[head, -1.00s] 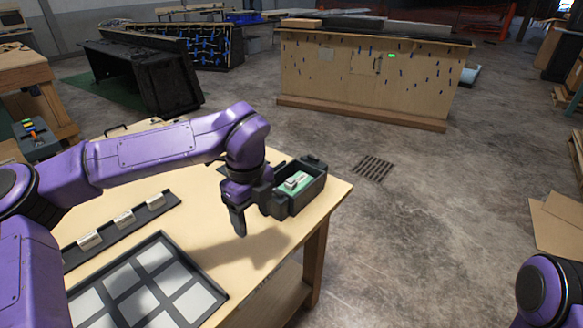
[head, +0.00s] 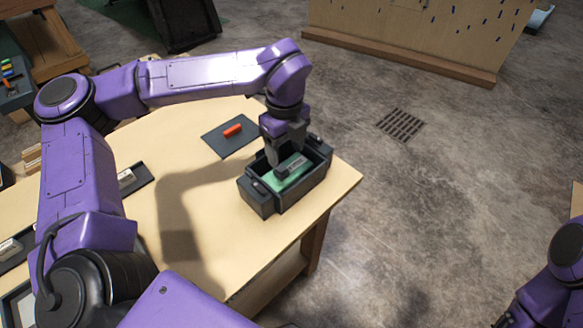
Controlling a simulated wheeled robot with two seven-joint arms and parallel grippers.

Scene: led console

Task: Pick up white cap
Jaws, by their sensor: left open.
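A dark open box (head: 262,199) stands near the right edge of the wooden table, with a green board (head: 285,182) inside it. A small pale grey-white piece, which looks like the white cap (head: 297,162), sits on the board and is partly hidden by my gripper. My left gripper (head: 284,168) points down into the box, open, with its fingers close to this piece. I cannot tell whether they touch it. My right arm shows only at the lower right edge, and its gripper is out of view.
A red-orange cylinder (head: 233,130) lies on a dark mat (head: 222,143) behind the box. A dark rail with pale blocks (head: 126,178) lies at the left, partly behind my arm. The table (head: 215,220) is bare left of the box.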

